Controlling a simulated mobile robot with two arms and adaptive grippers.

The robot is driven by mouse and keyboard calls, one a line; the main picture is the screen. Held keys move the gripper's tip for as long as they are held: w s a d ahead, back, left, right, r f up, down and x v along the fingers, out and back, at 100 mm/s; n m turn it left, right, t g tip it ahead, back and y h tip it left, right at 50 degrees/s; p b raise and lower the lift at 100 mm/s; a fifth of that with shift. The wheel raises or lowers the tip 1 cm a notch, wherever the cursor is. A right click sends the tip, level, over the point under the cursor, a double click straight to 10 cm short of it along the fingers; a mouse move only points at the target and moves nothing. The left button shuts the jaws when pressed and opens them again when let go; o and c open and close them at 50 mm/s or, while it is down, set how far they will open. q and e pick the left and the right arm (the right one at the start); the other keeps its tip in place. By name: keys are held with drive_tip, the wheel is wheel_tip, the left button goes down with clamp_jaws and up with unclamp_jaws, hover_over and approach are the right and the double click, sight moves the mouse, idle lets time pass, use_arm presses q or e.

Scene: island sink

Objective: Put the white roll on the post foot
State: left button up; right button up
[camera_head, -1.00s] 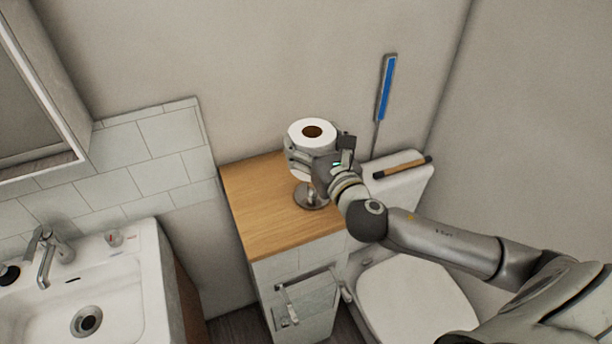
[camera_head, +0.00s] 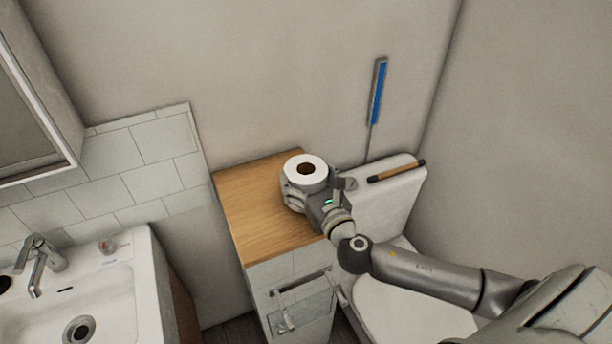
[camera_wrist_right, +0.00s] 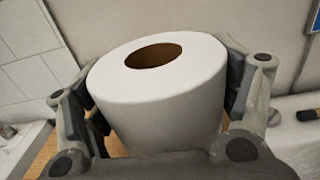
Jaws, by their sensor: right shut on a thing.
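The white roll (camera_head: 304,170) is upright with its brown core facing up, above the wooden top of the cabinet. My right gripper (camera_head: 303,192) is shut on it, and in the right wrist view the roll (camera_wrist_right: 162,97) sits between both fingers (camera_wrist_right: 168,105). The post foot is hidden now behind the roll and the gripper in the head view. I cannot tell whether the roll is around the post or touching the foot. No post shows through the core's opening. My left gripper is not in view.
The wooden cabinet top (camera_head: 243,207) is bare on its left side. A toilet cistern (camera_head: 397,200) with a dark-ended wooden stick (camera_head: 397,171) on it stands to the right. A sink (camera_head: 118,290) with a tap (camera_head: 37,262) is at the left. A blue-fronted holder (camera_head: 377,92) is on the wall.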

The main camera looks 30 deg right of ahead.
drive_tip(key=o, duration=1)
drive_tip(key=shift+r, duration=0.15)
drive_tip(key=shift+s, duration=0.3)
drive_tip(key=s, duration=0.3)
drive_tip(key=s+b, duration=0.1)
drive_tip(key=s, duration=0.2)
drive_tip(key=s+b, duration=0.1)
drive_tip(key=s, duration=0.3)
drive_tip(key=shift+a+f, duration=0.2)
drive_tip(key=shift+a, duration=0.15)
drive_tip(key=shift+s+r, duration=0.2)
drive_tip(key=shift+s, duration=0.55)
